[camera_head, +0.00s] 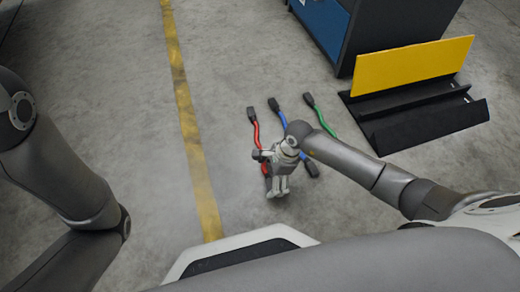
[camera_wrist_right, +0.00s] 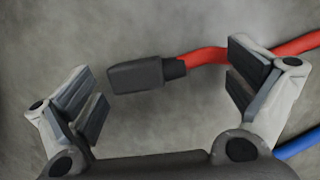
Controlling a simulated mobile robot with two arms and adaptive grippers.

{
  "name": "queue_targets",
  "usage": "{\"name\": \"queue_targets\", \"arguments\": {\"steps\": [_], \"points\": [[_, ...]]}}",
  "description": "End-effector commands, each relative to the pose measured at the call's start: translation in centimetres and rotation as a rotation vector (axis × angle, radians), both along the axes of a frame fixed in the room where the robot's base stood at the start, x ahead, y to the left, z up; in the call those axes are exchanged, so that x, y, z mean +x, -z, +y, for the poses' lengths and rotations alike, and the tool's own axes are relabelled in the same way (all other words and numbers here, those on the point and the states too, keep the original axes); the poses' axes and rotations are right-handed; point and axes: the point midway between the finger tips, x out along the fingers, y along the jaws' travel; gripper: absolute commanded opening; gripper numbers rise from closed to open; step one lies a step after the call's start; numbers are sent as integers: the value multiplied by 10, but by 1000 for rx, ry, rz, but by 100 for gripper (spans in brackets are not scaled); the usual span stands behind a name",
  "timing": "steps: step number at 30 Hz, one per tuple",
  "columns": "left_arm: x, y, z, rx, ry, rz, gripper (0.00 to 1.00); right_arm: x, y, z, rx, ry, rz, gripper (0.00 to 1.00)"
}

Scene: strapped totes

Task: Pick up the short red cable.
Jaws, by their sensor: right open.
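The short red cable (camera_head: 257,134) lies on the concrete floor with a black connector at its far end; its near part is partly hidden by my right gripper (camera_head: 278,189). In the right wrist view a black connector with the red cable (camera_wrist_right: 204,58) running from it lies between the open fingers of my right gripper (camera_wrist_right: 168,88). The red cable passes behind the right finger there. The gripper is open and holds nothing. My left gripper is out of view.
A blue cable (camera_head: 281,117) and a green cable (camera_head: 320,119) lie right of the red one, partly behind my right arm. A black rack with a yellow panel (camera_head: 412,66) and a dark blue cabinet (camera_head: 322,24) stand further right. A yellow floor line (camera_head: 184,100) runs left; floor there is clear.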

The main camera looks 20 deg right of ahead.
Motion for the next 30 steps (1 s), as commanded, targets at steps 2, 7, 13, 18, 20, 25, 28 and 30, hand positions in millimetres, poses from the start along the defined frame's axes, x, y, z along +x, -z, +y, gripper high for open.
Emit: {"name": "queue_targets", "arguments": {"steps": [2,7,13,18,20,25,28,30], "points": [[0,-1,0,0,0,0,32,0,-1,0,0,0,0,100],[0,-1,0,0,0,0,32,0,-1,0,0,0,0,91],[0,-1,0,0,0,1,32,0,-1,0,0,1,-2,65],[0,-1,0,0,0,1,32,2,-1,-1,0,2,-7,48],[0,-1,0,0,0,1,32,2,0,-1,-1,2,-8,41],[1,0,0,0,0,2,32,1,0,-1,-2,2,-3,28],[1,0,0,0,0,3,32,1,0,0,-1,1,-2,27],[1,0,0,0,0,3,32,0,0,0,-1,0,-1,27]]}}
